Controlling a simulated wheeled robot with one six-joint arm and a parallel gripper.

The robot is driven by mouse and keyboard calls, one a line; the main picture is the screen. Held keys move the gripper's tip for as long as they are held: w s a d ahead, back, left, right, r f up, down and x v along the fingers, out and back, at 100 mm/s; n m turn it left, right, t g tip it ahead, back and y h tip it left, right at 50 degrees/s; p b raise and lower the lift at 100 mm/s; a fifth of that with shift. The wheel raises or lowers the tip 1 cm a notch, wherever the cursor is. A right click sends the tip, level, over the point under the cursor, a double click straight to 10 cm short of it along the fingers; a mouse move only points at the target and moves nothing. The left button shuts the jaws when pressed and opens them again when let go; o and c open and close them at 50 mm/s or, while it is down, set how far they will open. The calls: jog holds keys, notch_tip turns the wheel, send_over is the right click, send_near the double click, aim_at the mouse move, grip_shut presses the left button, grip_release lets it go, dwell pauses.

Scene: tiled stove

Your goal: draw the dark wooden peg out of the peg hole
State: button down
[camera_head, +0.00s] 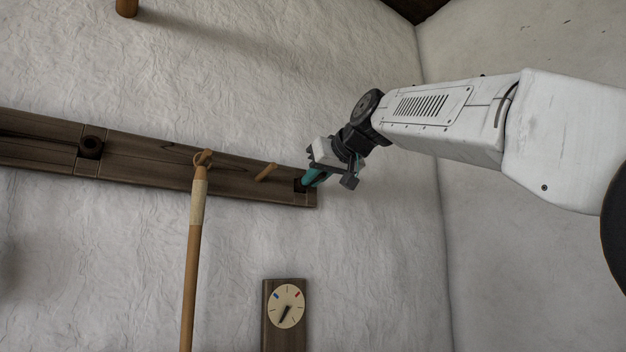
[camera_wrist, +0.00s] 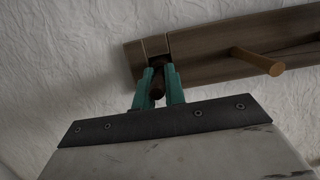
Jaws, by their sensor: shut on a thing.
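The dark wooden peg (camera_wrist: 157,86) shows in the wrist view between my two teal fingers, its round end towards the camera. My gripper (camera_head: 308,182) is at the right end of the dark wall rail in the head view. It also shows in the wrist view (camera_wrist: 158,80), shut on the peg from both sides. The peg's far end runs up to the rail's end block, where the dark peg hole (camera_head: 298,186) is partly covered by my fingers. How deep the peg sits in the hole is hidden.
The dark rail (camera_head: 140,158) runs along the white wall. A light peg (camera_head: 265,172) sticks out just left of my gripper. A long pole (camera_head: 192,270) hangs further left. A dial plate (camera_head: 286,303) is below. Right of the rail's end, the wall is bare.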

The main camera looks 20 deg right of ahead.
jog(key=shift+f+v, duration=0.15)
jog(key=shift+v, duration=0.9)
jog(key=shift+f+v, duration=0.15)
jog(key=shift+v, duration=0.9)
jog(key=shift+s, duration=0.2)
jog(key=shift+f+v, duration=0.15)
jog(key=shift+v, duration=0.8)
jog(key=shift+f+v, duration=0.15)
jog(key=shift+v, duration=0.8)
